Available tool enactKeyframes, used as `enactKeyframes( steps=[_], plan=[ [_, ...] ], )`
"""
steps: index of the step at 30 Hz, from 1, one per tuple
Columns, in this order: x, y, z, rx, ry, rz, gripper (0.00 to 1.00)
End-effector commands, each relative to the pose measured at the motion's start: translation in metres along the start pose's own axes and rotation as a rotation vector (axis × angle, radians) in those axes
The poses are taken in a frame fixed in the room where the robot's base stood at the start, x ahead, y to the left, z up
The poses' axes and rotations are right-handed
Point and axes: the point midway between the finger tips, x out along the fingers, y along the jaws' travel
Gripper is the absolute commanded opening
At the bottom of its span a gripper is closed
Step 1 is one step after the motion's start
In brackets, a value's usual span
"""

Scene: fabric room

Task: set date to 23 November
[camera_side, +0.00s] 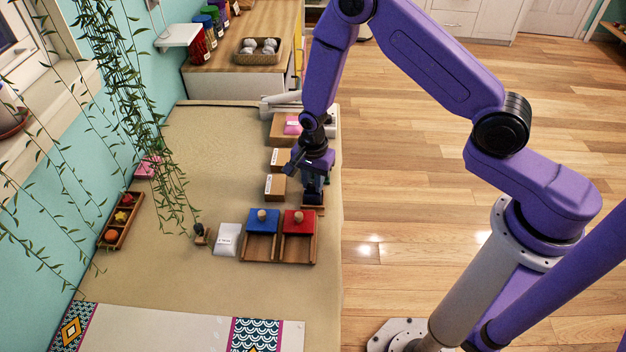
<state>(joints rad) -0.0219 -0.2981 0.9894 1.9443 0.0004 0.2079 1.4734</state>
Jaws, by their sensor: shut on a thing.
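My gripper (313,203) points down near the table's right edge, shut on a small wooden piece (314,211) that it mostly hides. Just left of it are two wooden blocks with white labels, one nearer (275,190) and one farther (274,160); their print is too small to read. A wooden piece with a pink item (291,124) on it lies behind. In front of my gripper are a blue panel with a round knob (263,217) and a red panel with a round knob (298,219), each on a wooden frame. I cannot make out any date.
A white card with small print (227,239) and a small dark figure (200,233) stand left of the blue panel. A wooden tray (121,222) with several small items is at the left edge. Hanging vines (140,90) cover part of the left side. The table's middle (215,150) is clear.

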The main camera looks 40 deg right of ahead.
Motion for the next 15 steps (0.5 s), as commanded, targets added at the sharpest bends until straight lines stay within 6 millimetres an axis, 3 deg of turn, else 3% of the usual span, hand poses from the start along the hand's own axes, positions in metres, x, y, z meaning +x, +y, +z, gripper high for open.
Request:
enactKeyframes(
  steps=[15],
  plan=[
    [0.0,0.0001,0.0001,0.62,0.0,0.0,0.07]
  ],
)
